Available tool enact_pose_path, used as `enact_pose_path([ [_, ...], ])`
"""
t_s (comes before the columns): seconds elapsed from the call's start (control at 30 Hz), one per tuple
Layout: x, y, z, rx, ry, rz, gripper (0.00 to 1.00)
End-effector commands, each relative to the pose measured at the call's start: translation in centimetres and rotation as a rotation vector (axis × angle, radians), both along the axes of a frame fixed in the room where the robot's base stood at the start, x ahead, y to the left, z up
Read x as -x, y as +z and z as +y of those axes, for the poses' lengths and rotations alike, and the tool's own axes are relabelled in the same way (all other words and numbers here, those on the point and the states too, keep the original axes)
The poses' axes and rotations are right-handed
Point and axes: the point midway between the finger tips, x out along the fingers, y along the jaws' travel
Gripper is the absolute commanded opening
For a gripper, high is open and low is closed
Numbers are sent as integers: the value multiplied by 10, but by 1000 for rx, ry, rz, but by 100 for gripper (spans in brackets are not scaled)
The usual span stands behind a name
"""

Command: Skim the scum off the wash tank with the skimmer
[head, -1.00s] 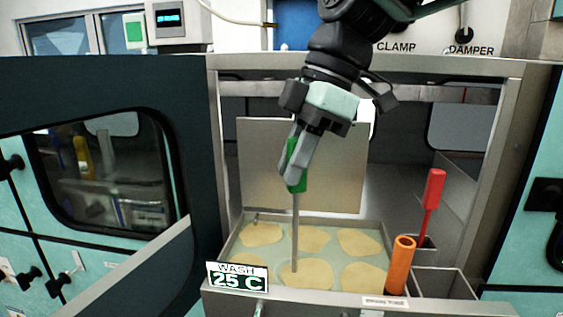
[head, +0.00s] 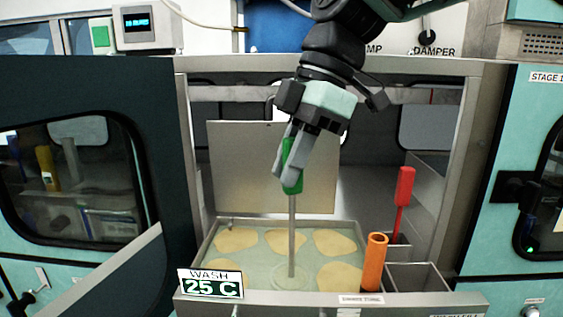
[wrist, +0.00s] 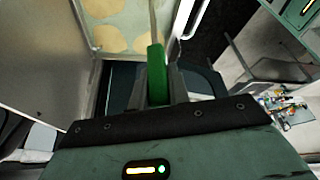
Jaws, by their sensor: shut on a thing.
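My gripper (head: 288,165) is shut on the green handle of the skimmer (head: 292,180), which stands nearly upright. The handle also shows between the jaws in the wrist view (wrist: 156,75). The skimmer's grey rod (head: 292,235) runs down into the wash tank (head: 210,245), at the front middle. A pale round ring shows in the liquid at the rod's foot. Several yellowish scum patches float in the tank, among them the back left (head: 237,239), back middle (head: 286,242), back right (head: 335,243) and front right (head: 340,277) ones.
A "WASH 25 C" sign (head: 210,284) stands at the tank's front left. An orange tube (head: 375,262) and a red-handled tool (head: 404,190) stand to the right, near open metal compartments (head: 418,278). A metal panel (head: 265,165) rises behind the tank.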

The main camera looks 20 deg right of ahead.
Motion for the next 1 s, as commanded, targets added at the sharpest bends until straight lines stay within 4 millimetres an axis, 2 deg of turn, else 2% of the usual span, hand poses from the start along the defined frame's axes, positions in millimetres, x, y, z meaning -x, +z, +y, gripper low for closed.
enact_pose_path([
  [1.0,20,-1,-55,-1,-1,0,0],
])
